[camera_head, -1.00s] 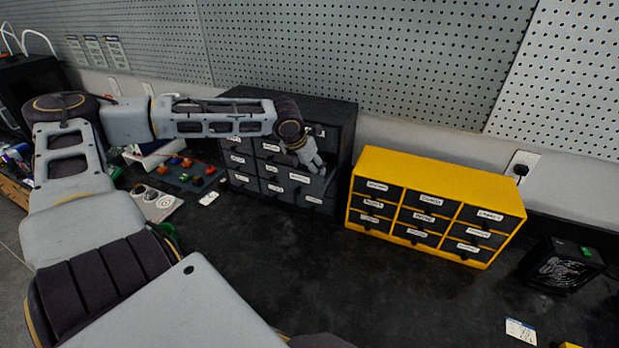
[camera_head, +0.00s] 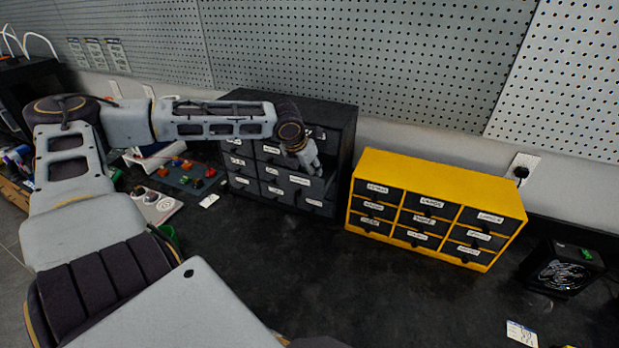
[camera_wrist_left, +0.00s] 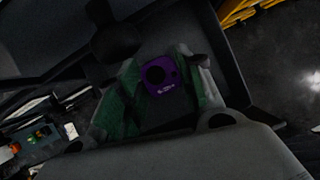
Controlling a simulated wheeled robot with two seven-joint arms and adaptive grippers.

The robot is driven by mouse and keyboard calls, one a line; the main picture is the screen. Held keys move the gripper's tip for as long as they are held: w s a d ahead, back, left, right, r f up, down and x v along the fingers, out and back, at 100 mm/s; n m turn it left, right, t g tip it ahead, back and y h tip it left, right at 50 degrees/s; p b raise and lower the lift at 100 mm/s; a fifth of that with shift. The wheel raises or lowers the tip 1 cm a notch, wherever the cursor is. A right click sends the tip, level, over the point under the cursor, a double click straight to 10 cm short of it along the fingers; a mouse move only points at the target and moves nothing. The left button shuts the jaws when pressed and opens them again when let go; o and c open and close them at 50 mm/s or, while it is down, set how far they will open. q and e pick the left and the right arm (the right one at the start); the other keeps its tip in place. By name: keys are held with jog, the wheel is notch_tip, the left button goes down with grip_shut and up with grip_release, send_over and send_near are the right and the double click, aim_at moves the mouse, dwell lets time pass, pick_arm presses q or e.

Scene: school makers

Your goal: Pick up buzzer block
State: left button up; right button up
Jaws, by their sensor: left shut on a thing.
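The buzzer block (camera_wrist_left: 161,76) is a small purple block with a round black disc, seen in the left wrist view. It sits between the green-padded fingers of my left gripper (camera_head: 312,163), which is shut on it. In the head view, the gripper reaches down at an open drawer on the right side of the black drawer cabinet (camera_head: 331,118). The block is hidden there. In the left wrist view, dark drawer walls surround the fingers and block. My right gripper is not in view.
A yellow cabinet (camera_head: 441,187) with labelled black drawers stands just right of the black one. Coloured blocks on a dark board (camera_head: 186,180) lie to the left. A black box (camera_head: 562,267) stands at the right. The table front is largely clear.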

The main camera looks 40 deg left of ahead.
pick_arm(q)
jog(key=shift+s+d+r, duration=0.1)
jog(key=shift+s+r, duration=0.1)
jog(key=shift+r, duration=0.05)
dwell(0.3)
